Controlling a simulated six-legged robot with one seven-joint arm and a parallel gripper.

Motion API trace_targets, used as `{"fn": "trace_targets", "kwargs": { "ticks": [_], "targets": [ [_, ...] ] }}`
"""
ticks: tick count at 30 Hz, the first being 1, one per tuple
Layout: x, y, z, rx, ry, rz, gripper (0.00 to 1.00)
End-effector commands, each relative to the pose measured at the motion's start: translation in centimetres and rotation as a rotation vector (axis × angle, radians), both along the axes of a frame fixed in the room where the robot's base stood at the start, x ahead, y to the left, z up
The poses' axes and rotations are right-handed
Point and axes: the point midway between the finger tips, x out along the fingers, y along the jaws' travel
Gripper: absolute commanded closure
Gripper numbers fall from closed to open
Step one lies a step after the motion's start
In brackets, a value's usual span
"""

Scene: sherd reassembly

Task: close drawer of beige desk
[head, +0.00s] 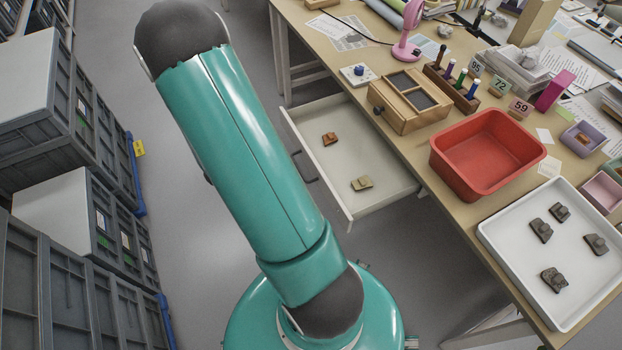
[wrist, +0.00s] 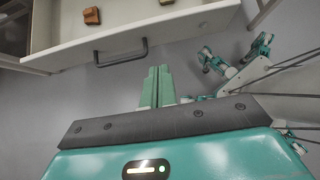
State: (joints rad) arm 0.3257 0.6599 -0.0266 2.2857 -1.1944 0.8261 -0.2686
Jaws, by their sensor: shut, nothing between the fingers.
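The beige desk (head: 425,165) stands at the right of the head view. Its white drawer (head: 342,128) is pulled open and holds a reddish-brown sherd (head: 329,139) and a tan sherd (head: 362,184). The drawer's dark handle (head: 304,167) is on its front, partly behind my arm. In the wrist view, the drawer front (wrist: 190,28) crosses the top, with the handle (wrist: 121,53) just above and left of my gripper (wrist: 158,70). My gripper's green fingers are shut together, empty, and look apart from the handle. The head view does not show my gripper.
Grey stacked crates (head: 75,110) line the left side, with bare floor (head: 200,240) between them and the desk. On the desktop are a red bin (head: 485,152), a white tray (head: 510,262) with several grey sherds, and a wooden box (head: 395,113) near the edge above the drawer.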

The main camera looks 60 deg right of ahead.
Motion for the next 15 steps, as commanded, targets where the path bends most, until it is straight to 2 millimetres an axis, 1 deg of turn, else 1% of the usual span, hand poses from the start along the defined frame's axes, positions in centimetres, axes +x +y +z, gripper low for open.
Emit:
{"fn": "trace_targets", "kwargs": {
  "ticks": [15],
  "targets": [
    [-3.7,-6.0,-6.7,0.001,0.001,-0.007,1.00]
  ]
}}
